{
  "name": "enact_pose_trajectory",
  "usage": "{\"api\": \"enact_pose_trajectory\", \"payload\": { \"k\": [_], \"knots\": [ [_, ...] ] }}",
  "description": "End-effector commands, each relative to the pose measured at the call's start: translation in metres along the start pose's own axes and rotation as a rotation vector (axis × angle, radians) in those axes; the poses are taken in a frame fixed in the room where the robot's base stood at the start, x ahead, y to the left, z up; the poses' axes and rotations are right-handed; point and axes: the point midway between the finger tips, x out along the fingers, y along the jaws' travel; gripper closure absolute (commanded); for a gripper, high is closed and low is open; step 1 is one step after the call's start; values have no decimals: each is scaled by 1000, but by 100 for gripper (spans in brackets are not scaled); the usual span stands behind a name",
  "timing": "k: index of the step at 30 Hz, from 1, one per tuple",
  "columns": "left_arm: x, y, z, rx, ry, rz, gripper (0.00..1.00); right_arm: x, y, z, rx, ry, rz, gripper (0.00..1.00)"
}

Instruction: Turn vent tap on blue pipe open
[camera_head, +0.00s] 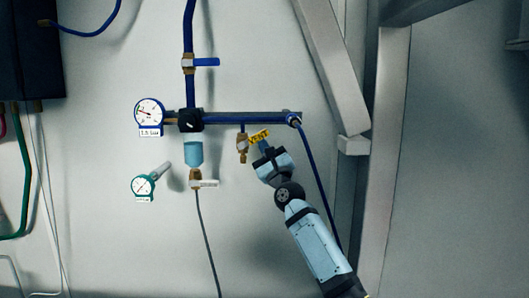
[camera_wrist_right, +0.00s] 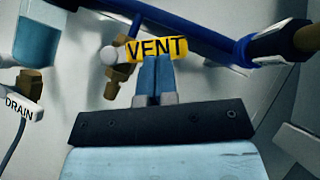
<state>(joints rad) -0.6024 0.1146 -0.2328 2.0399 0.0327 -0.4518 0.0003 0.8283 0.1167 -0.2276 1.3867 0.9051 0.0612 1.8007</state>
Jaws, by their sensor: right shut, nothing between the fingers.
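The yellow vent tap handle (camera_head: 259,136), lettered VENT, sticks out right and slightly upward from a brass valve (camera_head: 242,149) under the horizontal blue pipe (camera_head: 250,118). In the wrist view the yellow handle (camera_wrist_right: 157,48) lies across the tips of my fingers, with the white hub at its left. My right gripper (camera_head: 263,147) is shut and empty, just below the handle; its blue fingers (camera_wrist_right: 155,72) are together. I cannot tell whether the tips touch the handle or only overlap it. My left gripper is not in view.
A white DRAIN handle (camera_wrist_right: 22,108) and clear light-blue bowl (camera_head: 194,150) sit to the left. A blue-handled valve (camera_head: 205,62) is above. Two gauges (camera_head: 149,113) (camera_head: 143,187) are further left. A blue hose (camera_head: 318,185) and grey beams (camera_head: 388,150) stand to the right.

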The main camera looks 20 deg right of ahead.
Motion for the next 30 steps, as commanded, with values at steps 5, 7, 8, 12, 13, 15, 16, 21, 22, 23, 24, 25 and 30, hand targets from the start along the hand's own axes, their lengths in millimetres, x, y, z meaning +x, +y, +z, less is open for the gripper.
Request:
{"api": "enact_pose_trajectory", "payload": {
  "k": [5,7,8,12,13,15,16,21,22,23,24,25,30],
  "knots": [
    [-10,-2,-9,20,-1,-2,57,10,-10,7,-123,4,121,100],
    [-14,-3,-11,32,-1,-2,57,13,-12,10,-169,5,168,100],
    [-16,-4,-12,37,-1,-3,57,15,-13,12,-189,5,188,100],
    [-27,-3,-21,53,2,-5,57,22,-15,19,-284,5,283,100],
    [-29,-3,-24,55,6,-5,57,23,-16,20,-303,5,304,100],
    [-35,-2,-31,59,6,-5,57,26,-16,24,-347,5,347,100],
    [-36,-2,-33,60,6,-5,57,27,-16,25,-361,5,362,100],
    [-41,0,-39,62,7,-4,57,32,-13,30,-368,4,372,100],
    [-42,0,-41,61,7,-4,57,33,-12,31,-368,4,372,100],
    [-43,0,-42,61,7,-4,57,34,-12,32,-369,3,373,100],
    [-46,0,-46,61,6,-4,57,37,-13,35,-377,3,378,100],
    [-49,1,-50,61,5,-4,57,39,-14,37,-386,3,388,100],
    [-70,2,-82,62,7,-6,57,47,-14,44,-513,4,513,100]
  ]
}}
